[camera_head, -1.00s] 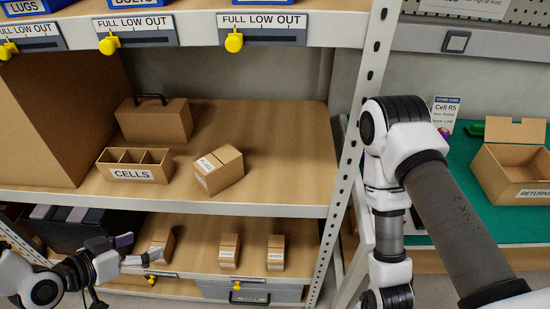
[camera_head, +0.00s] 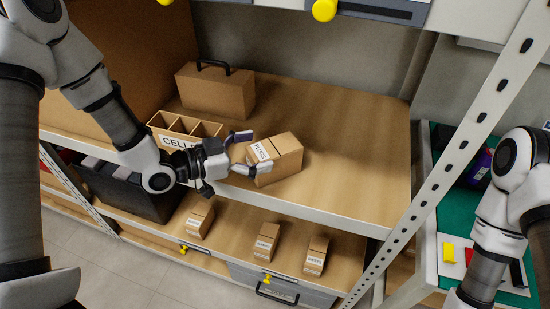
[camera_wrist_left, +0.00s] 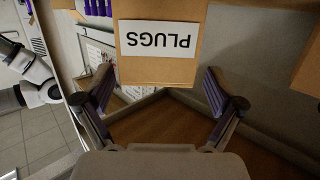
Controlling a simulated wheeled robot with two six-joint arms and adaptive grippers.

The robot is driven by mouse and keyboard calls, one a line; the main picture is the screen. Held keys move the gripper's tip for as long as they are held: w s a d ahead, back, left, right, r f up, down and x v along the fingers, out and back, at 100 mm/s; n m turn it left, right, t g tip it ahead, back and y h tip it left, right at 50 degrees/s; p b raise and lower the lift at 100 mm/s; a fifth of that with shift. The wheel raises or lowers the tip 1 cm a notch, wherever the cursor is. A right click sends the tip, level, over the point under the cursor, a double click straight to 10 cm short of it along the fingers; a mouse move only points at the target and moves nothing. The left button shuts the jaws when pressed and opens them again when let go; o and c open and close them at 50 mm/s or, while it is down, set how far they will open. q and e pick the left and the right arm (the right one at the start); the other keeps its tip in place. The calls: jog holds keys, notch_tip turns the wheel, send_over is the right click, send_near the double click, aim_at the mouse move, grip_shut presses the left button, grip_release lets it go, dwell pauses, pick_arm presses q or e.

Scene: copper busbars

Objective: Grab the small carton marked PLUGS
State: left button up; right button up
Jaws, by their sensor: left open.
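The small brown carton marked PLUGS (camera_head: 286,160) sits on the middle shelf, to the right of the CELLS divider box, with its white label facing my left gripper. My left gripper (camera_head: 249,151) is open, its fingers at the carton's labelled end. In the left wrist view, the carton (camera_wrist_left: 160,68) stands ahead with its label upside down, and the open fingers (camera_wrist_left: 158,92) lie on either side of it, with no clear contact. My right arm shows at the right edge of the head view; its gripper is out of sight.
The CELLS divider box (camera_head: 212,130) and a brown case with a dark handle (camera_head: 216,94) stand left of and behind the carton. Several small cartons (camera_head: 266,241) are on the shelf below. The middle shelf's right part (camera_head: 365,150) is clear. A perforated upright (camera_head: 455,150) borders the right.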

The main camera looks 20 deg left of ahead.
pick_arm(q)
jog(key=shift+x, duration=1.2)
jog(key=shift+s, duration=0.1)
jog(key=shift+c, duration=0.4)
jog(key=shift+d, duration=0.1)
jog(key=c, duration=1.5)
jog(key=shift+r, duration=0.15)
